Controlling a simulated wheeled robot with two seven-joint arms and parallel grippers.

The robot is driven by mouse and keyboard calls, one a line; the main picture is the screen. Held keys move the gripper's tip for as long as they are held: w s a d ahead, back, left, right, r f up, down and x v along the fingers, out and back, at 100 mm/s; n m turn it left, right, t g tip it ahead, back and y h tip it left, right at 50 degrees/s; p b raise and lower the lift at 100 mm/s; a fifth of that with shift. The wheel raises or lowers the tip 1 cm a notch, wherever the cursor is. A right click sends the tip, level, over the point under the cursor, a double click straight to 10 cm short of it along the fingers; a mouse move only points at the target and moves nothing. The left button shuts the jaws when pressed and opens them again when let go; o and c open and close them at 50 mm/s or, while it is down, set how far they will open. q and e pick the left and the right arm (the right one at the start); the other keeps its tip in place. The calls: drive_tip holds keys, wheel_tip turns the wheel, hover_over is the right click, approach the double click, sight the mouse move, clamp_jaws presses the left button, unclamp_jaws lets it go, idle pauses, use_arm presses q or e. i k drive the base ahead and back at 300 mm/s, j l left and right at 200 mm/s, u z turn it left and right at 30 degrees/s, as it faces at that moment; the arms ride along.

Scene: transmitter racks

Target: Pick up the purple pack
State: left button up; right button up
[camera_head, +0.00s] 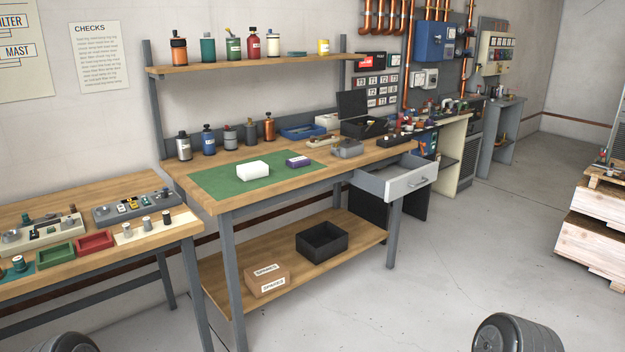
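The purple pack (298,161) is a small dark purple block with a pale patch on its top or side. It lies on the right part of the green mat (225,183) on the middle workbench. A white block (253,171) lies to its left on the same mat, apart from it. Neither of my grippers shows. Only rounded grey parts, which look like my arms, show at the bottom left and bottom right edges, far from the pack.
The workbench (345,168) has an open drawer (408,180) sticking out at its right front. Bottles and tools stand along its back; a shelf (250,64) hangs above. A lower shelf holds a black bin (322,240) and a cardboard box (267,281). The floor in front is clear.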

sight(299, 161)
drive_tip(key=i+l+z, duration=0.15)
drive_tip(key=i+z, duration=0.5)
drive_tip(key=i, duration=0.2)
drive_tip(key=i+z, duration=0.35)
drive_tip(key=i+u, duration=0.25)
drive_tip(key=i, duration=0.2)
drive_tip(key=i+l+u, duration=0.25)
drive_tip(key=i, duration=0.2)
drive_tip(key=i+l+u, duration=0.25)
drive_tip(key=i, duration=0.2)
